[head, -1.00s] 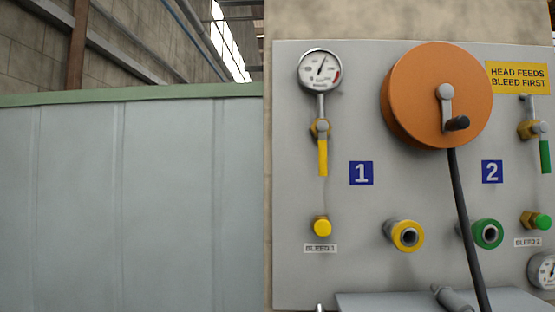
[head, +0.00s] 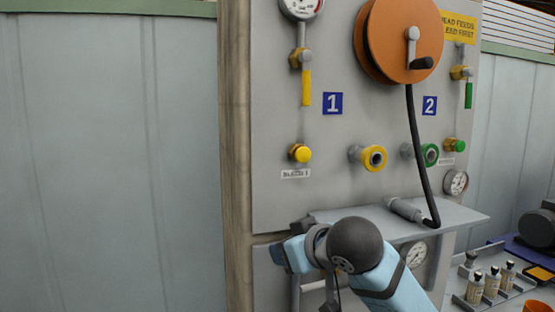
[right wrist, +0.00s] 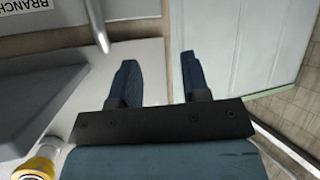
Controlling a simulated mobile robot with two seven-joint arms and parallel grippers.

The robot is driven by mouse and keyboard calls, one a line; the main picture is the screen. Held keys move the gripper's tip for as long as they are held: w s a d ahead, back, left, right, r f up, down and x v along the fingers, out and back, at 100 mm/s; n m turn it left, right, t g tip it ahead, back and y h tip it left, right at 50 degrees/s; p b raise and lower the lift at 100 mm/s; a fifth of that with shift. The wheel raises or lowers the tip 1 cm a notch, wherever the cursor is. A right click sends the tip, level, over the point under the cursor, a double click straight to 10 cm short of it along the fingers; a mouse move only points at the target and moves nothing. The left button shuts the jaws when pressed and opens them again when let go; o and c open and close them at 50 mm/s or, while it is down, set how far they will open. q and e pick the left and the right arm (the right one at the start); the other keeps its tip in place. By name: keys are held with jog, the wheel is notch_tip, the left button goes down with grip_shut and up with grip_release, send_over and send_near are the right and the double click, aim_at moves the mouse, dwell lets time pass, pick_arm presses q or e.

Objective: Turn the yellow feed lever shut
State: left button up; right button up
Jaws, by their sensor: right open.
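The yellow feed lever (head: 306,88) hangs straight down, in line with its pipe, from a brass valve (head: 299,58) under the gauge on side 1 of the panel. My right gripper shows in the head view (head: 281,258) low in front of the panel, well below the lever and apart from it. In the right wrist view my right gripper (right wrist: 160,78) has its two fingers spread with nothing between them. The lever is not seen in the right wrist view. My left gripper is in neither view.
Below the lever are a yellow bleed knob (head: 300,153) and a yellow-ringed coupling (head: 374,158). An orange reel (head: 392,38) with a black hose hangs to the right. A grey shelf (head: 455,219) juts out beneath. Space left of the panel is open.

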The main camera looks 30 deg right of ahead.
jog(key=s+d+r+m+t, duration=0.1)
jog(key=d+r+t, duration=0.1)
jog(key=r, duration=0.7)
jog(key=s+d+r+t, duration=0.1)
jog(key=d+r, duration=0.2)
jog(key=r, duration=0.6)
jog(key=m+t+h, duration=0.1)
jog(key=t, duration=0.1)
send_near(309, 83)
jog(key=w, duration=0.9)
jog(key=shift+w+f, duration=0.1)
jog(key=shift+w, duration=0.75)
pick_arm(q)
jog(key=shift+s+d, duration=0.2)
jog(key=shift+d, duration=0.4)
pick_arm(e)
jog(key=shift+w, duration=0.1)
grip_shut()
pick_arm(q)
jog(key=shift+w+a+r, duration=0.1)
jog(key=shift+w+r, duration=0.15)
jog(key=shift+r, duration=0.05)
